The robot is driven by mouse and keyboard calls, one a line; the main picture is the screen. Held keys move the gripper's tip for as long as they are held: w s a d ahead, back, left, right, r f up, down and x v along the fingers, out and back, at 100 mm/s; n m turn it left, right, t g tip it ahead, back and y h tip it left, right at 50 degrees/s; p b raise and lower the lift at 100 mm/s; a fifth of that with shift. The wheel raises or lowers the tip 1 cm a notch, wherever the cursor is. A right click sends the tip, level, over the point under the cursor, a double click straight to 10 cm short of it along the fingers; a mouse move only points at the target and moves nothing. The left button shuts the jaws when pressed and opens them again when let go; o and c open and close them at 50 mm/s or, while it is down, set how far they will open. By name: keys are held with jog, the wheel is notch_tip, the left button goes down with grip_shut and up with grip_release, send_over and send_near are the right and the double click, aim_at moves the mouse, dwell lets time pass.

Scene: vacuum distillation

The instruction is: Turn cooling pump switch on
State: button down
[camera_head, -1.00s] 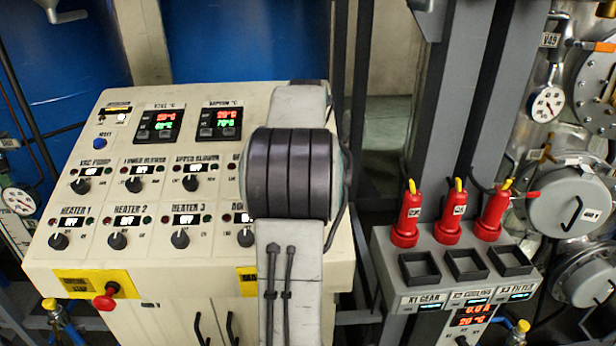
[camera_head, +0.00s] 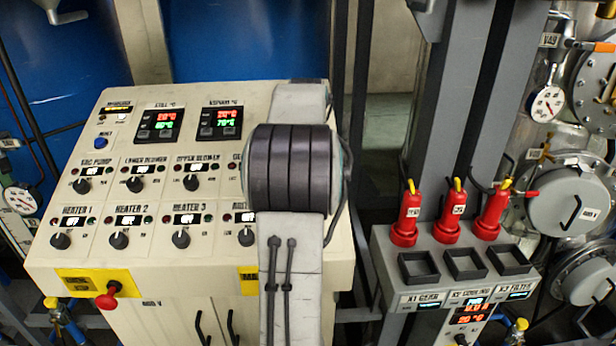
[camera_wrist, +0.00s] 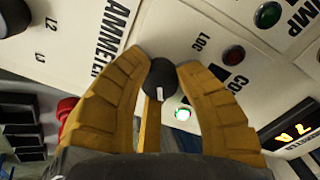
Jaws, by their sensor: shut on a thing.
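In the wrist view, my gripper (camera_wrist: 163,66) has its two yellow fingers on either side of a black round knob (camera_wrist: 161,82) with a white mark, shut on it. The knob sits on a pale panel beside a partly hidden label that begins "COO", so it appears to be the cooling pump switch. A lit green lamp (camera_wrist: 183,114) shows between the fingers, just below the knob. A dark red lamp (camera_wrist: 233,54) is to the right of the fingers. In the head view, my arm covers the gripper and this knob.
The head view shows the cream control console (camera_head: 150,262) with several knobs and displays, and a red button (camera_head: 106,300). In the wrist view, another green lamp (camera_wrist: 268,14) and a display (camera_wrist: 292,130) are nearby.

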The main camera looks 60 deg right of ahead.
jog(key=shift+f, duration=0.15)
jog(key=c, duration=0.8)
grip_release()
jog(key=shift+c, duration=0.2)
jog(key=shift+r, duration=0.2)
jog(key=v, duration=1.1)
jog(key=shift+r, duration=0.4)
jog(key=shift+a, duration=0.1)
